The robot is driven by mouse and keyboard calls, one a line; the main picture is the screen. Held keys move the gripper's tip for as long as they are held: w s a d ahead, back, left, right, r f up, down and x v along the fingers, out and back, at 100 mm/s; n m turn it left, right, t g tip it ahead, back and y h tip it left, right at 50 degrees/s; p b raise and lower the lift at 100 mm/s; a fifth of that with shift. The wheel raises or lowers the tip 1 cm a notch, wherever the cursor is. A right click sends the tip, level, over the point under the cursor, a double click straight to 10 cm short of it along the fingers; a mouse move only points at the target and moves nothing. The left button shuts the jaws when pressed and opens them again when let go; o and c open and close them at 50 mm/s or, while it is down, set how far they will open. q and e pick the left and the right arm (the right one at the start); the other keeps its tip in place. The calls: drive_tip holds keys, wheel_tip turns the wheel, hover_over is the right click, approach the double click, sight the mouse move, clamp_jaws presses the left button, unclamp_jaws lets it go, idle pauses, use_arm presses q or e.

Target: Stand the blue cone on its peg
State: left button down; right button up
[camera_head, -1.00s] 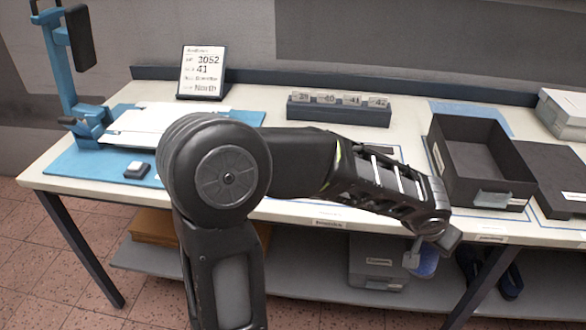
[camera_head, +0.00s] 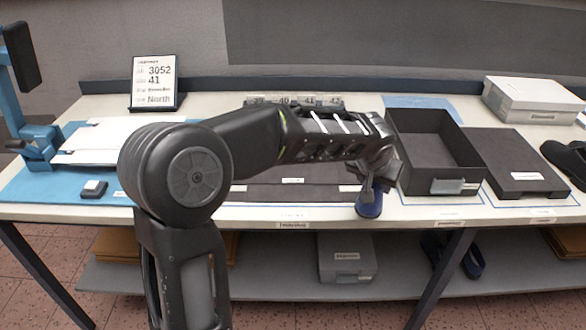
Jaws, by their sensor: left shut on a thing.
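My left gripper (camera_head: 376,184) is shut on a blue object (camera_head: 369,204), which hangs point-down or toe-down at the table's front edge. Only part of the blue object shows below the fingers, so its full shape is hard to tell. My left arm hides part of the table behind it. No peg can be clearly made out. My right gripper is not in view.
An open dark box (camera_head: 440,150) stands right of the gripper, with its dark lid (camera_head: 515,165) beside it. A numbered block (camera_head: 295,103) and an order sign (camera_head: 154,84) stand at the back. A blue mat (camera_head: 40,190) lies left. A white box (camera_head: 530,100) is back right.

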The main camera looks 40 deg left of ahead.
use_arm(q)
drive_tip(key=w+a+r+n, duration=0.1)
drive_tip(key=w+a+r, duration=0.4)
drive_tip(key=w+r, duration=0.1)
drive_tip(key=shift+a+r+n+y+p, duration=0.25)
drive_tip(key=shift+r+n+y+p, duration=0.05)
drive_tip(key=shift+y+p, duration=0.15)
wheel_tip(320, 180, down, 6)
drive_tip(key=shift+f, duration=0.15)
drive_tip(key=shift+f, duration=1.85)
drive_tip(key=shift+f, duration=0.2)
drive_tip(key=c, duration=0.7)
unclamp_jaws()
drive_tip(key=shift+c, duration=0.2)
